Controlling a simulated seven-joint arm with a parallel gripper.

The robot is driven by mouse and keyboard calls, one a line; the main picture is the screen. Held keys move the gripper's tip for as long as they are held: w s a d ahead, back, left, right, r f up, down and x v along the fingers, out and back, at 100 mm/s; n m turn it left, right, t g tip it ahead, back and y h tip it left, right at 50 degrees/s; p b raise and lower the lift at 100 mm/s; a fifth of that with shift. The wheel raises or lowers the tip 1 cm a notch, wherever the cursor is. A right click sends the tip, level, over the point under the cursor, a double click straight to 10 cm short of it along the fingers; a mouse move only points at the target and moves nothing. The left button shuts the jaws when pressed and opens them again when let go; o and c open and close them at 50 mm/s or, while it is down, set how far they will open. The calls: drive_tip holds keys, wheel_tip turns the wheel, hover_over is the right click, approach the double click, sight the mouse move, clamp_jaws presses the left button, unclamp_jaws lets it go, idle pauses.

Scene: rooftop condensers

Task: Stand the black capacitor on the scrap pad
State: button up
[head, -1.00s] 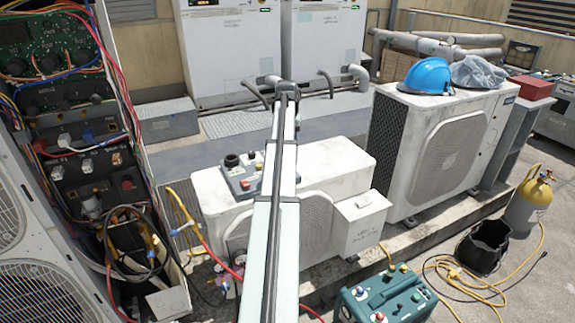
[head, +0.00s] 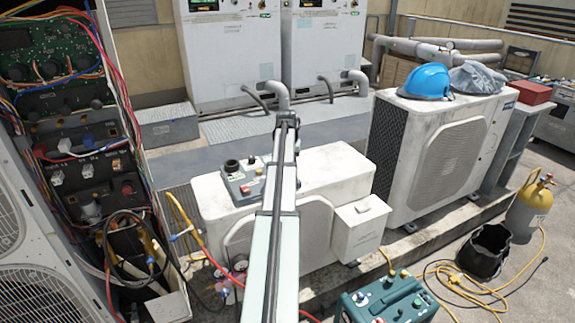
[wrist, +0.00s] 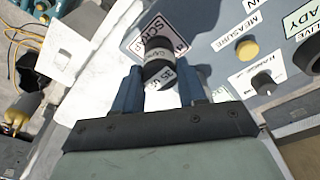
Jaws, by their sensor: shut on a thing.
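The black capacitor (wrist: 158,52), a short dark cylinder with a white band of print, is between the two blue fingers of my gripper (wrist: 161,74) in the wrist view. My gripper is shut on it. The scrap pad (wrist: 181,46), a white patch marked SCRAP with a pinkish border, shows just behind the capacitor and is partly covered by it. I cannot tell whether the capacitor touches the pad. In the head view my arm hides the gripper and the held capacitor.
The grey tester panel (wrist: 225,40) carries a yellow button (wrist: 247,49), a black knob (wrist: 263,83) and a READY label. It sits on a white condenser (head: 330,170). Another condenser bears a blue helmet (head: 427,81). A green case (head: 388,302) stands in front.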

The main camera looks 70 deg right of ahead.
drive_tip(key=shift+f, duration=0.1)
drive_tip(key=o, duration=1.1)
drive_tip(key=r, duration=0.4)
drive_tip(key=a+r, duration=0.1)
drive_tip(key=r, duration=0.7)
drive_tip(key=shift+s+a+r, duration=0.1)
drive_tip(key=shift+a+r, duration=0.05)
drive_tip(key=shift+a, duration=0.1)
